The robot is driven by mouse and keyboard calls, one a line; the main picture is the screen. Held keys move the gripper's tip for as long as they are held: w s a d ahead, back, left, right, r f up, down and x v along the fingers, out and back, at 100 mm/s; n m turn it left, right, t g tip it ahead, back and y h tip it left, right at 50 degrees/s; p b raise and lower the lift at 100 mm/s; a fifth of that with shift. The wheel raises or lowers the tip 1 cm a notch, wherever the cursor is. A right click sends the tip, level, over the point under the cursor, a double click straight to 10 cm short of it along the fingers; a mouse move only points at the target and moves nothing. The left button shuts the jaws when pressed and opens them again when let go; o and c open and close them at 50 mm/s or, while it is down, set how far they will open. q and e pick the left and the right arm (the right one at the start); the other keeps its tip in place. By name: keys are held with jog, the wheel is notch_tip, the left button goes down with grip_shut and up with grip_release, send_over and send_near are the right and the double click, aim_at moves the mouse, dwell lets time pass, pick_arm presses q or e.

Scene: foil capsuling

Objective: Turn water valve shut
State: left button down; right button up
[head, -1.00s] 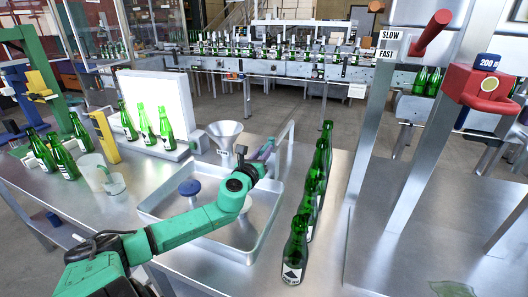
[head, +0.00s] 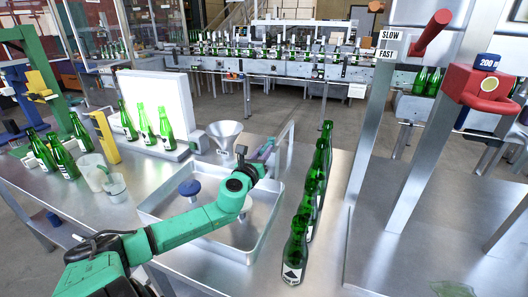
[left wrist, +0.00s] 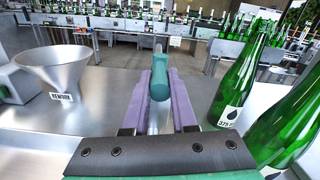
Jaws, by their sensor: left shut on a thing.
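The water valve shows in the left wrist view as a teal handle (left wrist: 159,86) on a metal pipe, between the two purple finger pads. My left gripper (left wrist: 162,76) is shut on this handle. In the head view my left gripper (head: 266,150) reaches over the metal tray to the upright pipe (head: 291,140) at its far right corner. The handle is mostly hidden there by the fingers. My right gripper is in neither view.
A shallow metal tray (head: 254,240) holding a blue-capped piece (head: 190,187) lies under my left arm. A row of green bottles (head: 295,250) stands close on its right. A metal funnel (head: 224,130) marked REWORK stands behind the tray, left of the gripper.

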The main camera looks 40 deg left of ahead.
pick_arm(q)
jog(key=shift+r+y+p, duration=0.15)
jog(key=shift+y+p, duration=0.15)
jog(key=shift+p, duration=0.1)
jog(key=d+n+g+y+p, duration=0.1)
jog(key=w+n+g+y+p, duration=0.1)
jog(key=n+y+p, duration=0.1)
jog(key=shift+d+r+y, duration=0.15)
jog(key=shift+d+y, duration=0.15)
jog(key=shift+d, duration=0.05)
jog(key=shift+w+d+f+n+g+y, duration=0.1)
jog(key=shift+d+f+n+g+y, duration=0.1)
jog(key=shift+n+g+y, duration=0.25)
jog(key=shift+w+d+f+n+g+y, duration=0.15)
jog(key=shift+n+g+y, duration=0.2)
jog(key=shift+y, duration=0.2)
jog(key=shift+s+r, duration=0.1)
jog(key=c, duration=0.7)
grip_release()
